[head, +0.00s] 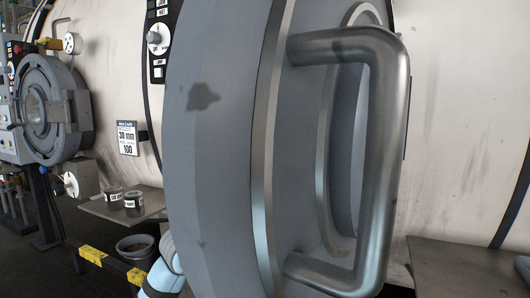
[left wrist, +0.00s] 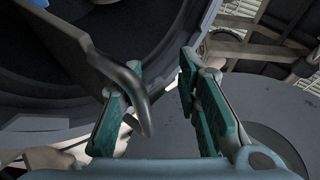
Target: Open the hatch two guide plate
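A large grey round hatch door (head: 225,130) with a thick metal handle (head: 385,160) stands swung out and fills the middle of the head view. It hides what lies behind it. In the left wrist view, a dark plate (left wrist: 75,40) with a curved metal bar (left wrist: 133,88) at its end reaches from a dark round opening (left wrist: 150,30). It looks like the guide plate. My left gripper (left wrist: 157,85) has teal fingers spread apart. The bar's end overlaps the left finger and reaches toward the gap; I cannot tell if they touch. My right gripper is out of view.
A second round hatch (head: 50,110) is on the pale machine shell at the left. Small cans (head: 133,203) stand on a shelf (head: 100,211), with a bucket (head: 137,248) below. A grey round surface (left wrist: 250,125) lies right of my left gripper.

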